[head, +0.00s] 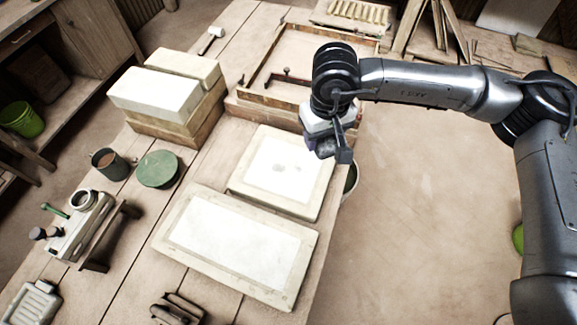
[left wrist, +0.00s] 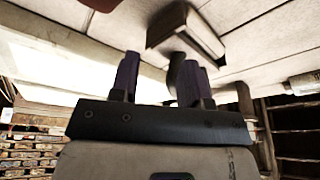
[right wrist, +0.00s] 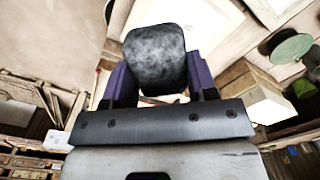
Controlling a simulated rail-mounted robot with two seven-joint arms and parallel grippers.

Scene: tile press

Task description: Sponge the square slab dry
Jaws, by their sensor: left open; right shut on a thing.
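The square slab (head: 323,181) lies on the table in the head view, a pale frame around a white panel (head: 270,186) with a small grey patch near its middle. My right gripper (head: 333,143) is above the slab's far right corner, near the table's right edge. It is shut on a dark grey mottled sponge (right wrist: 155,58), held between its purple fingers in the right wrist view. In the head view the sponge (head: 326,148) is partly hidden by the gripper. My left gripper (left wrist: 157,75) shows only in its own wrist view, open, its fingers apart.
A larger rectangular slab (head: 172,238) lies in front of the square one. A bucket (head: 351,180) is beside the table's right edge, partly hidden. A wooden tray (head: 270,52) is behind.

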